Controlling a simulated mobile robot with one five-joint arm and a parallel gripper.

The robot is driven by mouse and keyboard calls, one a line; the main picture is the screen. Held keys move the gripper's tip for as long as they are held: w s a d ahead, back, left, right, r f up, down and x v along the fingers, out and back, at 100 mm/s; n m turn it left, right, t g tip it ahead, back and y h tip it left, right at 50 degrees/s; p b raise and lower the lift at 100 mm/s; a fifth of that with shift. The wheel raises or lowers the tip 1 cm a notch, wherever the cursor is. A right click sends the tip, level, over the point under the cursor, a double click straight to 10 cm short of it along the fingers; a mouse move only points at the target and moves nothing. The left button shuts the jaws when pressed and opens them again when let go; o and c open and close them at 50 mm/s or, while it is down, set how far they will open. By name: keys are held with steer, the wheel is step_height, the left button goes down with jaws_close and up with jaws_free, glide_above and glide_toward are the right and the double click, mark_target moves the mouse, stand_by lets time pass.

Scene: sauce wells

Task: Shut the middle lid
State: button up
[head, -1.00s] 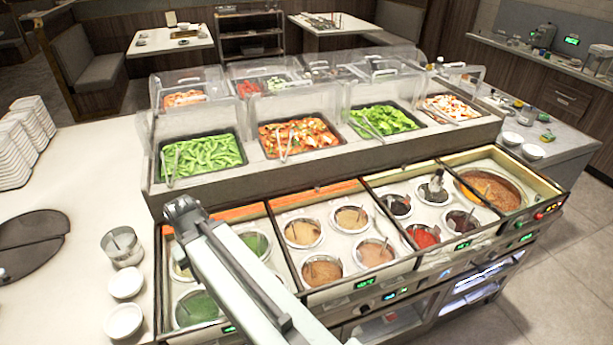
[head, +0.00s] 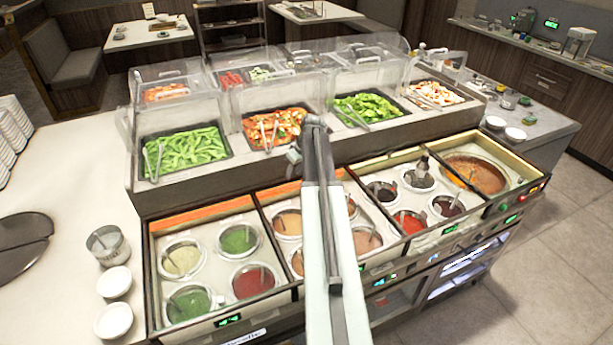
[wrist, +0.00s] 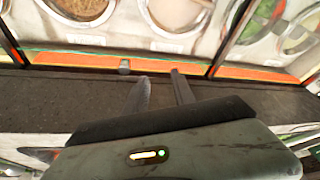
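The sauce counter (head: 262,308) has several bays of round wells, all uncovered in the head view. No part is clearly recognisable as the middle lid. Clear covers stand over the food trays behind, including one (head: 283,101) above the orange food. My arm crosses the second bay from the left and hides part of its wells; my gripper is hidden or unclear in the head view. In the wrist view my gripper (wrist: 161,78) is open, its two fingers apart with nothing seen between them. They point at the bay's orange back edge (wrist: 85,61), beside a small grey knob (wrist: 124,66).
Trays of green pods (head: 187,152), orange food (head: 275,128) and green vegetables (head: 366,112) lie behind the wells, with tongs on them. White bowls (head: 114,281) and a metal pot (head: 107,244) stand on the left counter.

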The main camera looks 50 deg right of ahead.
steer(key=s+d, duration=0.2)
steer(key=d, duration=0.5)
steer(key=b+x, duration=0.7)
steer(key=shift+w+a+f, duration=0.1)
steer(key=shift+w+f, duration=0.05)
steer(key=shift+f, duration=0.1)
steer(key=shift+r, duration=0.15)
jaws_close()
stand_by(0.5)
